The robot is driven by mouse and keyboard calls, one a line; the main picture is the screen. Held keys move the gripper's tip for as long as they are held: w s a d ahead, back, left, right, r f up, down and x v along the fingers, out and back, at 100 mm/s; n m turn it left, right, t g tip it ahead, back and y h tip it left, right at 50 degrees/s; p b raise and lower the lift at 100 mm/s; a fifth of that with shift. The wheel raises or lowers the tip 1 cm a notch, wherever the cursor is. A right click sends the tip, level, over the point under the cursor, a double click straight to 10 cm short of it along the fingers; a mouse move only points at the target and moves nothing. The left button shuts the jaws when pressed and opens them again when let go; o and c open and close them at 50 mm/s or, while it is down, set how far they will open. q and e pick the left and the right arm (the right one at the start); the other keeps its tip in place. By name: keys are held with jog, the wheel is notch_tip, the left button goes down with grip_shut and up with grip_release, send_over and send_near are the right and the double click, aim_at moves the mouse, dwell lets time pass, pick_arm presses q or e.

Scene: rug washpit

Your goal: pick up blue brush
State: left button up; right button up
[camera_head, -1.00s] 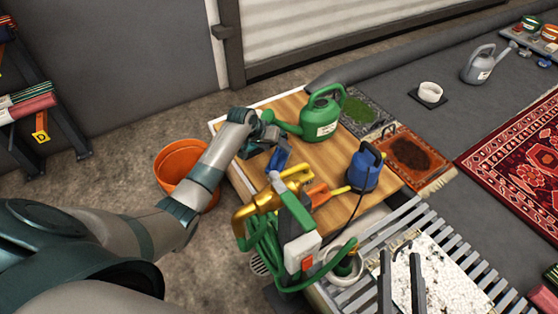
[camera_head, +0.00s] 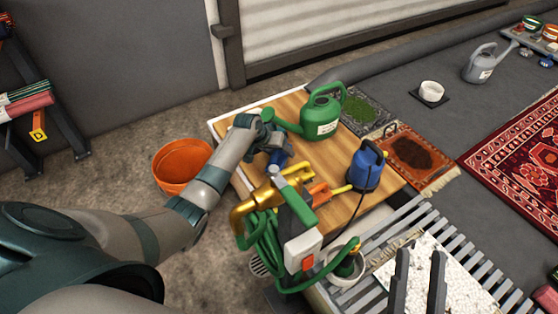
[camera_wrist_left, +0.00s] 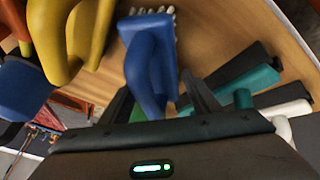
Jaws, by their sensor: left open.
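The blue brush (camera_wrist_left: 150,60) shows in the left wrist view, with an arched handle and pale bristles at its far edge, over the wooden table top. My left gripper (camera_wrist_left: 160,100) is open, with its two dark fingers on either side of the lower handle. I cannot tell whether they touch it. In the head view the brush (camera_head: 279,158) is a small blue patch, mostly hidden by my left gripper (camera_head: 270,145). My right gripper (camera_head: 420,252) shows at the bottom right with its fingers apart and empty, over a speckled white sheet.
The wooden table (camera_head: 345,207) is crowded. A green watering can (camera_head: 322,115) stands behind, a blue pump (camera_head: 366,168) to the right, an orange bucket (camera_head: 182,165) on the floor left.

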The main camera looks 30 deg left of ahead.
pick_arm(q)
jog(key=shift+w+f, duration=0.1)
jog(key=shift+f, duration=0.05)
pick_arm(e)
jog(key=shift+s+d+r, duration=0.1)
jog(key=shift+r, duration=0.2)
pick_arm(q)
jog(key=shift+c, duration=0.3)
jog(key=c, duration=0.9)
